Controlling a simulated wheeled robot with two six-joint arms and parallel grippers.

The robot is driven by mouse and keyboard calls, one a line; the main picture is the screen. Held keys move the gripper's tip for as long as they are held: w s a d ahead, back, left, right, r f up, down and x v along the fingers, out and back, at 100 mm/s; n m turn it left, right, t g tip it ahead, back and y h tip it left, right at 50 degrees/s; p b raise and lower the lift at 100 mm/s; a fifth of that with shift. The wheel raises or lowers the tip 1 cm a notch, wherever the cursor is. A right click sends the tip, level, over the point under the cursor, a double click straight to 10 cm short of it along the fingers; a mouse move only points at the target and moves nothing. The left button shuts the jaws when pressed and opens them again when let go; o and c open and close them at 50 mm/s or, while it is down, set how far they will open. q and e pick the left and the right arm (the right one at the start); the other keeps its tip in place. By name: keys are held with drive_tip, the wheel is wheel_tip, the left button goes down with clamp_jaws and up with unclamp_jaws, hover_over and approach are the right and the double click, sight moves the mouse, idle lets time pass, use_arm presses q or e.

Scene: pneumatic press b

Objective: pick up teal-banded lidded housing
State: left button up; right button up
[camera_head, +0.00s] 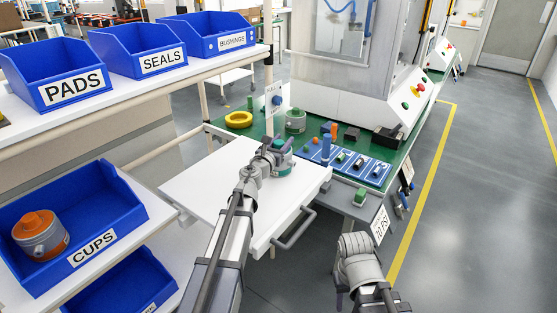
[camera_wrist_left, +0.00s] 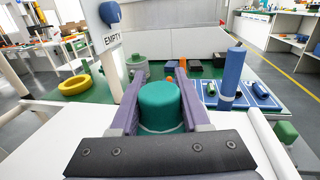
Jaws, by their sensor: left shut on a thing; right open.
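The teal-banded lidded housing (camera_wrist_left: 160,106) shows a teal lid with a pale ring below it, between the two purple fingers of my left gripper (camera_wrist_left: 160,112). The fingers are shut on it. In the head view my left gripper (camera_head: 278,156) is over the white board (camera_head: 205,185), and a bit of the housing's teal side (camera_head: 285,171) shows beneath it. I cannot tell whether the housing touches the board. My right gripper (camera_head: 340,280) is low at the right, mostly hidden behind its own wrist, open and apart from the housing.
A grey-green housing (camera_head: 295,120) and a yellow ring (camera_head: 239,119) stand on the green table. A blue fixture panel (camera_head: 345,164) with a blue post (camera_head: 326,147) is to the right. A blue CUPS bin (camera_head: 125,205) holds an orange-lidded housing (camera_head: 40,233). Floor at right is clear.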

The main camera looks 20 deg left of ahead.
use_arm(q)
clamp_jaws()
idle(0.7)
